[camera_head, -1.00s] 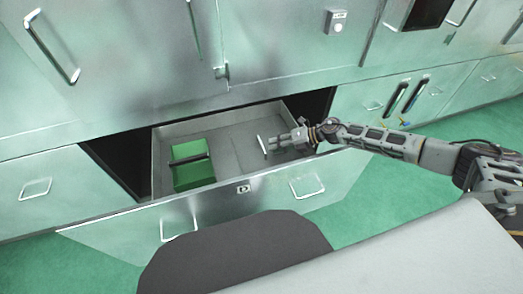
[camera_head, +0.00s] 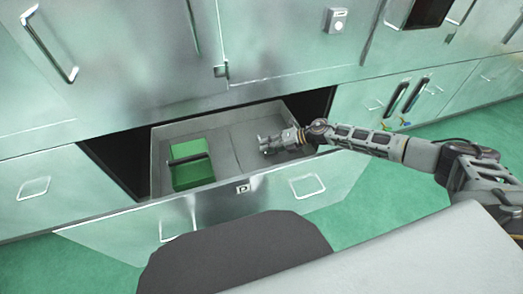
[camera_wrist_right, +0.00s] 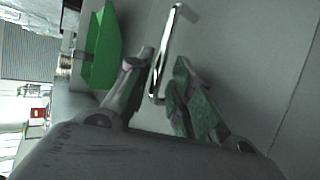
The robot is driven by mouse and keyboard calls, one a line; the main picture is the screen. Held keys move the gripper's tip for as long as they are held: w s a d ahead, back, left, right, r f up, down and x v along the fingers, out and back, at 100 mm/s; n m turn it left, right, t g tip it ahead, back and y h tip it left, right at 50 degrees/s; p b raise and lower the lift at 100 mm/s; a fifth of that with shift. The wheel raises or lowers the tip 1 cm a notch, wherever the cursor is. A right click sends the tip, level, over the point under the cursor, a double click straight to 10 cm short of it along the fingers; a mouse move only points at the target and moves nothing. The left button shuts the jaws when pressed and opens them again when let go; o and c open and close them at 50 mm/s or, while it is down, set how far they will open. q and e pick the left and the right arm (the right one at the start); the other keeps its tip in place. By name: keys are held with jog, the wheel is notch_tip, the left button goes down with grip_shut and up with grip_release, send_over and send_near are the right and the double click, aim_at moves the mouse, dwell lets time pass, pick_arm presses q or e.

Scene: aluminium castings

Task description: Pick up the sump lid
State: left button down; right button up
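The sump lid (camera_head: 247,132) looks like the flat grey plate in the right part of the open drawer. In the right wrist view, its plain grey surface (camera_wrist_right: 235,60) carries a bright bar handle (camera_wrist_right: 167,48). My right gripper (camera_head: 264,145) is low over the lid and hides the handle in the head view. In the wrist view my right gripper (camera_wrist_right: 165,58) is open, one finger on each side of the handle's near part. Whether either finger touches it cannot be told. My left gripper is not in view.
A green box with a black bar on top (camera_head: 191,170) sits in the drawer's left part, left of my gripper. The drawer front (camera_head: 215,205) stands out below my right arm. Cabinet doors (camera_head: 140,60) rise behind the drawer.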

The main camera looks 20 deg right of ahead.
jog(key=shift+w+a+f, duration=0.2)
jog(key=shift+a+f, duration=0.05)
jog(key=shift+a, duration=0.15)
grip_shut()
dwell(0.4)
jog(key=shift+r, duration=0.1)
